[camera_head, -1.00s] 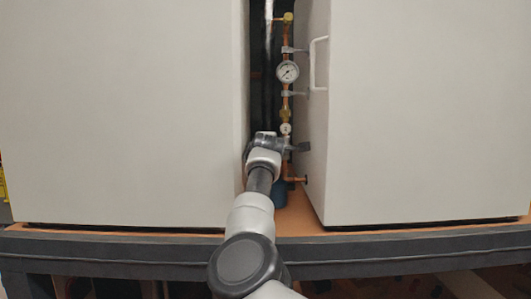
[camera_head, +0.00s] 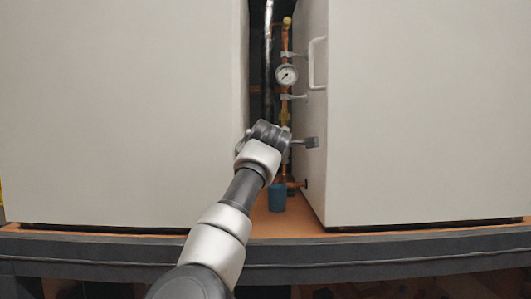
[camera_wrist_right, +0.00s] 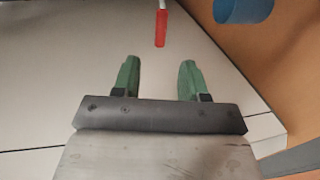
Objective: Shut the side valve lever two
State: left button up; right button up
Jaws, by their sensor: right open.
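A red lever handle (camera_wrist_right: 160,28) on a thin pale stem shows at the top of the right wrist view. It lies ahead of my right gripper (camera_wrist_right: 158,67), roughly in line with the gap between its two green fingers. The fingers are apart with nothing between them, and the handle appears beyond their tips. In the head view my right arm (camera_head: 240,190) reaches into the gap between the two white cabinets, by the copper pipe (camera_head: 286,40). The lever cannot be made out there, and the wrist covers part of the pipe. My left gripper is not in view.
White cabinets stand on the left (camera_head: 120,110) and right (camera_head: 430,110) of a narrow gap. A pressure gauge (camera_head: 287,75) is on the pipe above my wrist. A blue cylinder (camera_head: 277,198) stands below. A white handle (camera_head: 312,62) projects from the right cabinet.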

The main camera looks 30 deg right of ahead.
jog(key=c, duration=0.3)
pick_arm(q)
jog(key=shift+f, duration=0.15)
pick_arm(e)
jog(key=shift+d, duration=0.15)
